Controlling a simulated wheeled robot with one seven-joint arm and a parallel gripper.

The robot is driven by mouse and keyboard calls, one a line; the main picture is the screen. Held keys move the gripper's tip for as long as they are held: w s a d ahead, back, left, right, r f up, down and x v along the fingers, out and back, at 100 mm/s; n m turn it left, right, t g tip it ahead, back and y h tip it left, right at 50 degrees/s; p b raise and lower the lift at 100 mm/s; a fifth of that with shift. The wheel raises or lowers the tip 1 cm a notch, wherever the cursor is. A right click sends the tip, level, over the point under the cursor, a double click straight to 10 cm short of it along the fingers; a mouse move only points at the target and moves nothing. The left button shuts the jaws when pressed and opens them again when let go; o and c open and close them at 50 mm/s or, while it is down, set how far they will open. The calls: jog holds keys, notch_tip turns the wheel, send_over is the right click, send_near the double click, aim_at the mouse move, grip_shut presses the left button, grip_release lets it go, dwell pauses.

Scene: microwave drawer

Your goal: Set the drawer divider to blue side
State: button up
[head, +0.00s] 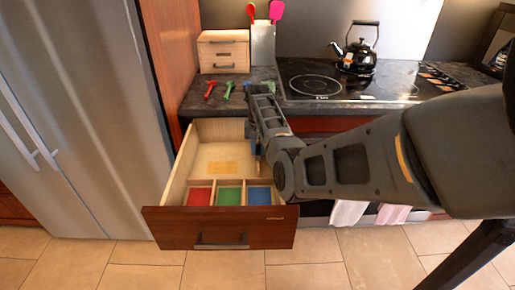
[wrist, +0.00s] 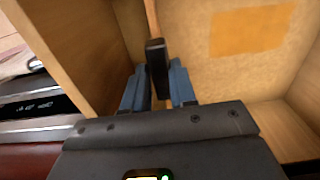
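The wooden drawer (head: 223,226) stands open, with red (head: 200,196), green (head: 230,196) and blue (head: 259,196) compartments along its front. My gripper (head: 256,152) reaches down inside the drawer on its right, blue-side half. In the wrist view the two blue fingers (wrist: 159,85) stand on either side of the divider's black handle (wrist: 156,62). The divider's thin wooden edge (wrist: 151,18) runs away from that handle. The fingers are close to the handle; I cannot tell whether they press on it. In the head view my arm hides most of the divider.
The drawer's side wall (wrist: 75,45) is close to the left of my fingers in the wrist view. An orange patch (wrist: 252,30) marks the drawer floor. A counter (head: 200,108) with red and green utensils, a wooden box (head: 223,52) and a black kettle (head: 357,55) lies behind. A fridge (head: 90,120) stands left.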

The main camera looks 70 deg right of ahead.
jog(key=o, duration=0.4)
jog(key=shift+s+d, duration=0.15)
jog(key=shift+o, duration=0.2)
jog(key=shift+r, duration=0.1)
notch_tip(320, 180, up, 8)
jog(key=shift+f, duration=0.15)
dwell(0.5)
